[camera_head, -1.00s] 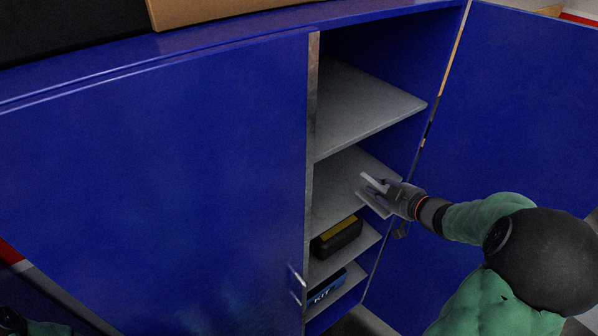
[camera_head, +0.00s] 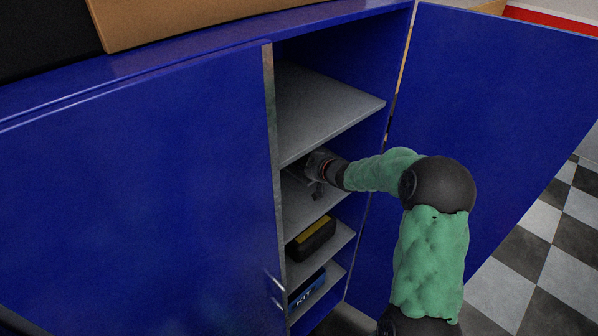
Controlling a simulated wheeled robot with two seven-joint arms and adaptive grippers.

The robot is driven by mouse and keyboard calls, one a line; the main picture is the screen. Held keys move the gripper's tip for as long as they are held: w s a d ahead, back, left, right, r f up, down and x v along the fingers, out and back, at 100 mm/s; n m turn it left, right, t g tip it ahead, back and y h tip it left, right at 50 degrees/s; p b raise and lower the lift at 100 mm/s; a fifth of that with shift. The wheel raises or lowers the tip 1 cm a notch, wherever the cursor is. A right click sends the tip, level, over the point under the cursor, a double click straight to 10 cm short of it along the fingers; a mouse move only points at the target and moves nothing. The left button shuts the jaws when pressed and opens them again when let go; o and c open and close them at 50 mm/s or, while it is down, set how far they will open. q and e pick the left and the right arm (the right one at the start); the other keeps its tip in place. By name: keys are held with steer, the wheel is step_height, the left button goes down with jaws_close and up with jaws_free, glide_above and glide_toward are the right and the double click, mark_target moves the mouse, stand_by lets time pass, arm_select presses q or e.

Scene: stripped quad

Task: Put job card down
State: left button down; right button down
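My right arm comes in from the right, and my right gripper (camera_head: 306,172) is inside the open blue cabinet, between the upper shelf (camera_head: 325,105) and the shelf below it (camera_head: 312,206). The gripper is dark and small here, partly behind the upper shelf's edge. Its fingertips are hard to make out, so I cannot tell whether it is open or shut. I cannot make out the job card; it may be hidden by the gripper or the upper shelf. My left gripper is not in view.
The left cabinet door (camera_head: 130,190) is shut, and the right door (camera_head: 490,120) stands open beside my arm. A black and yellow case (camera_head: 311,238) and a blue kit box (camera_head: 307,289) lie on lower shelves. A cardboard box (camera_head: 190,20) is on top.

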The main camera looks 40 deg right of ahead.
mark_target(299, 172)
step_height(299, 172, down, 4)
steer(key=shift+s+f, duration=0.1)
steer(key=shift+f, duration=0.05)
steer(key=shift+w+f, duration=0.25)
steer(key=shift+f, duration=0.15)
steer(key=shift+s, duration=0.1)
steer(key=shift+f, duration=0.15)
steer(key=c, duration=1.1)
jaws_free()
